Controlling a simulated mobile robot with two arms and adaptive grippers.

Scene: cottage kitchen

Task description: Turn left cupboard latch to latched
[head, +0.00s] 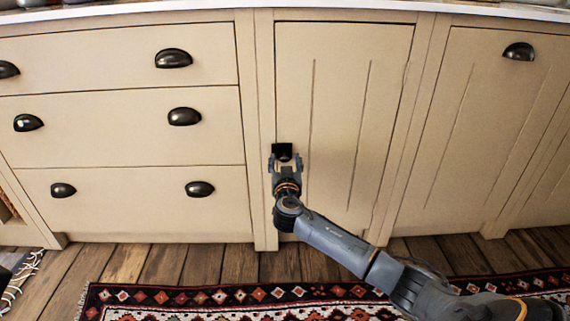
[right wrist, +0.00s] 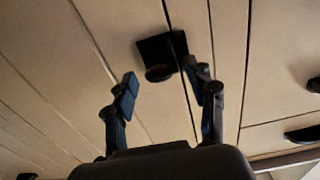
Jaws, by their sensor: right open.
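The left cupboard latch (head: 283,149) is a small black square plate with a rounded knob, low on the left edge of the cream cupboard door (head: 340,60). In the right wrist view the latch (right wrist: 154,48) lies over the dark seam between door and frame, its knob toward me. My right gripper (head: 284,164) is open just below and in front of the latch. In the right wrist view its two fingers (right wrist: 168,88) are spread to either side below the knob, with nothing between them. Whether a finger touches the latch I cannot tell. My left gripper is not in view.
Drawers with dark cup handles (head: 185,117) are left of the cupboard. Another door with a cup handle (head: 519,51) is to the right. A patterned rug (head: 220,298) lies on the wooden floor (head: 150,262). A white worktop edge runs above.

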